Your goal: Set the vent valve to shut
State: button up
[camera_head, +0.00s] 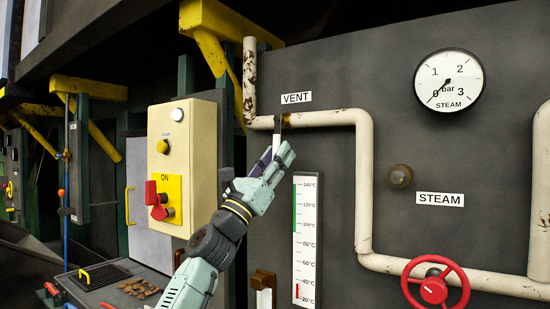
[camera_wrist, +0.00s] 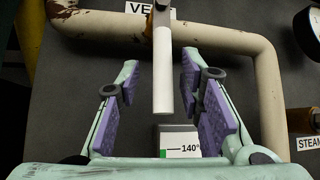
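The vent valve sits on the cream pipe just below the VENT label (camera_head: 296,98). Its pale lever (camera_wrist: 163,70) hangs down from the pipe in the wrist view. In the head view the lever (camera_head: 276,142) is partly hidden by my gripper. My gripper (camera_head: 278,152) is open in front of the lever. In the wrist view its purple-padded fingers (camera_wrist: 159,85) stand on either side of the lever, with a visible gap on both sides. The lever's lower end shows between the pads. I cannot tell the exact depth between lever and pads.
A thermometer scale (camera_head: 307,235) is mounted below the lever. The cream pipe (camera_head: 364,190) bends down right of it. A red handwheel (camera_head: 434,290), a STEAM label (camera_head: 440,199) and a pressure gauge (camera_head: 449,80) are further right. A beige switch box (camera_head: 198,145) juts out left.

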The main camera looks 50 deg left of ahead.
jog(key=shift+f, duration=0.1)
jog(key=v, duration=1.2)
